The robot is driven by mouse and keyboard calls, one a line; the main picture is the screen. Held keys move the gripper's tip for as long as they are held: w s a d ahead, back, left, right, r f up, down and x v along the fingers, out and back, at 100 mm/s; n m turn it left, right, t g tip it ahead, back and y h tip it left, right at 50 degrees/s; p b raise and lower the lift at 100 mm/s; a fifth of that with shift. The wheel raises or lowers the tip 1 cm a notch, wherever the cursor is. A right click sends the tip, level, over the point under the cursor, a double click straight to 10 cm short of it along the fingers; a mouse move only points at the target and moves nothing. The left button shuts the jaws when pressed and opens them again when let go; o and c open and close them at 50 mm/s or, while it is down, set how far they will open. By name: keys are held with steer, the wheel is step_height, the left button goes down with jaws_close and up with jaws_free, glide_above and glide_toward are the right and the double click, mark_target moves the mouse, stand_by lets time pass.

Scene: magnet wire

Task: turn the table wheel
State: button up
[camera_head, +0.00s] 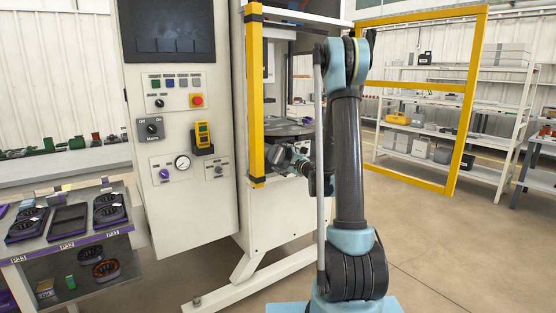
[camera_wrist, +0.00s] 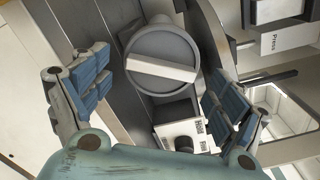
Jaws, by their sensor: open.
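A grey round wheel (camera_wrist: 150,48) with a pale raised bar across its face fills the upper middle of the wrist view. I take it for the table wheel. My gripper (camera_wrist: 160,72) is open, with one blue-padded finger to the left of the wheel and the other to its lower right. A gap shows between each finger and the rim, and nothing is held. In the head view, my gripper (camera_head: 289,157) is beside the machine opening, behind the yellow post. The wheel is too small and covered there to make out clearly.
A small white box with a black knob (camera_wrist: 183,137) is just below the wheel in the wrist view. In the head view, a yellow post (camera_head: 256,100) stands close to my gripper. The control panel (camera_head: 180,140) is to its left. A yellow gate (camera_head: 462,100) stands open at right.

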steer(key=v, duration=0.7)
steer(key=shift+s+d, duration=0.25)
steer(key=shift+s, duration=0.05)
steer(key=c, duration=0.9)
steer(key=shift+s+d+n, duration=0.2)
steer(key=shift+n, duration=0.4)
steer(key=c, duration=0.4)
steer(key=shift+s+d+n, duration=0.2)
steer(key=shift+n, duration=0.5)
steer(key=shift+c, duration=0.5)
steer(key=s+d+n, duration=0.4)
steer(key=s+n, duration=0.1)
steer(key=n, duration=1)
steer(key=x, duration=1.1)
steer(key=r+x, duration=0.1)
steer(key=x, duration=0.5)
steer(key=shift+w, duration=0.1)
